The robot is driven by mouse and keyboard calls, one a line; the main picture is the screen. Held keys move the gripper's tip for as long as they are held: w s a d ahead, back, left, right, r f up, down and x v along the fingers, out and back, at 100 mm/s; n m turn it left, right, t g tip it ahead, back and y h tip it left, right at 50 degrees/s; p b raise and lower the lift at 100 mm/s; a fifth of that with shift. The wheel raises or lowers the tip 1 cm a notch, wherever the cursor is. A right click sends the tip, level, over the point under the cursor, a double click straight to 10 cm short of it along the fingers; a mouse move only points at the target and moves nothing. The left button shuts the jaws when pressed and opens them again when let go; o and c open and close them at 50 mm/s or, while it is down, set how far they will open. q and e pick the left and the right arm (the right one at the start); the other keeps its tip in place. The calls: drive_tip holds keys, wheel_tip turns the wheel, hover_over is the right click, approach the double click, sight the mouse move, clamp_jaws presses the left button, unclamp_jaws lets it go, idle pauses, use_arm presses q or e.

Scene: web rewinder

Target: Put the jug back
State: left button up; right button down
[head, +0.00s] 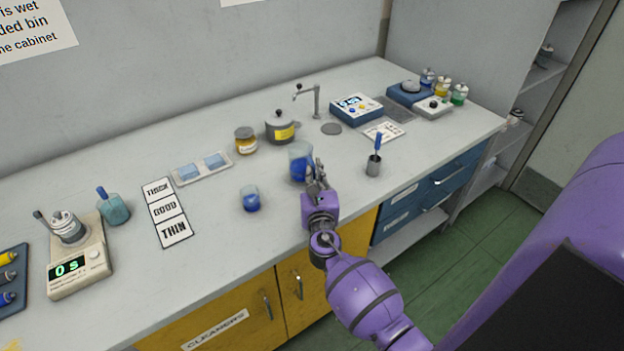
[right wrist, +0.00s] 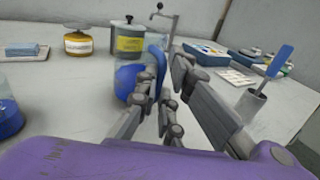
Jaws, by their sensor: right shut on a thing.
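The jug (head: 299,162), a clear vessel with blue liquid, stands upright on or just above the worktop near its middle; I cannot tell whether it touches. My right gripper (head: 316,178) is at its right side, shut on it. In the right wrist view the jug (right wrist: 128,82) is partly hidden behind the fingers (right wrist: 168,92), so the exact grip is hard to see. My left gripper is not in view.
A small cup of blue liquid (head: 251,199) stands left of the jug. A holder with a blue-handled tool (head: 374,166) is to the right. A lidded grey pot (head: 281,128), an amber jar (head: 245,141) and a tap (head: 316,101) stand behind. The worktop's front middle is clear.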

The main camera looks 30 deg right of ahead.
drive_tip(key=shift+f, duration=0.5)
drive_tip(key=shift+f, duration=0.3)
drive_tip(key=c, duration=1.9)
unclamp_jaws()
drive_tip(key=shift+r, duration=0.15)
drive_tip(key=shift+r, duration=0.25)
drive_tip(key=v, duration=0.7)
drive_tip(key=b+v, duration=0.1)
drive_tip(key=v, duration=0.3)
drive_tip(key=shift+f, duration=0.25)
drive_tip(key=shift+s+a+r, duration=0.15)
drive_tip(key=shift+s+a, duration=0.1)
drive_tip(key=shift+s, duration=0.25)
